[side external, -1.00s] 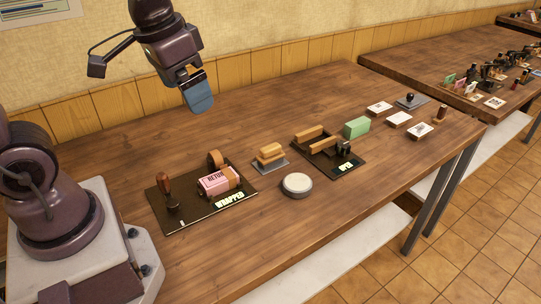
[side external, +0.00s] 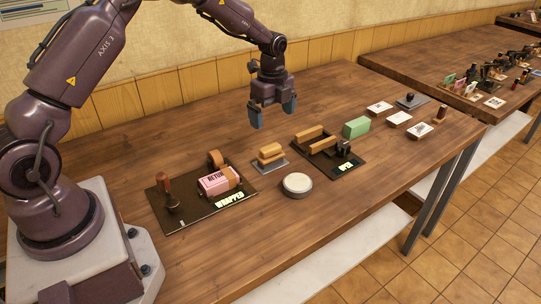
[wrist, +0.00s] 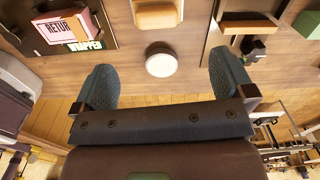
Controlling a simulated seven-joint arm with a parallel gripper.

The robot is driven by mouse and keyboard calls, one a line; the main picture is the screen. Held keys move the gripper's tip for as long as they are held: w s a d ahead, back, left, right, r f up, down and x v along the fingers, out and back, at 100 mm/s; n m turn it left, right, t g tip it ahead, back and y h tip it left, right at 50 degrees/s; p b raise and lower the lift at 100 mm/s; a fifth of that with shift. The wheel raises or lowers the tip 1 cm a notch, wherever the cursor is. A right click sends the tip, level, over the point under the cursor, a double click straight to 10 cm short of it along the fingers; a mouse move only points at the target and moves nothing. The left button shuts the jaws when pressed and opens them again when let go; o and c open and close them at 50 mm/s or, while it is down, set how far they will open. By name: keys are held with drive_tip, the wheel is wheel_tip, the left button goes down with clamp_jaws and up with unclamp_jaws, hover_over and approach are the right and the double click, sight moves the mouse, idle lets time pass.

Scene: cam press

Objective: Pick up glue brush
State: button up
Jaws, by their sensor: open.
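No thing is plainly marked as the glue brush. The likeliest is an upright wooden-handled tool (side external: 166,190) with a dark round base, on the left of the dark "WRAPPED" mat (side external: 190,221); I cannot tell if it is a brush or a stamp. It does not show clearly in the wrist view. My gripper (side external: 272,114) is open and empty, pointing down above the table, behind the tan block and the "OPEN" mat. In the wrist view its blue fingers (wrist: 162,78) are wide apart, with nothing between them.
A pink box (side external: 215,183) and tan roll share the "WRAPPED" mat. A tan block (side external: 270,152) sits on a grey plate. A white round pad (side external: 297,184), the "OPEN" mat (side external: 349,167) with wooden bars, a green block (side external: 357,127) and white cards (side external: 400,119) stand rightward.

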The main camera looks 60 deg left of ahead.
sight(270, 147)
drive_tip(key=shift+s+f+m, duration=0.1)
drive_tip(key=shift+f+m, duration=0.15)
drive_tip(key=shift+m, duration=0.45)
wheel_tip(270, 147, down, 7)
drive_tip(key=shift+f, duration=0.1)
drive_tip(key=shift+s+a+f, duration=0.1)
drive_tip(key=shift+a+f, duration=0.05)
drive_tip(key=shift+f, duration=2.5)
drive_tip(key=c, duration=0.9)
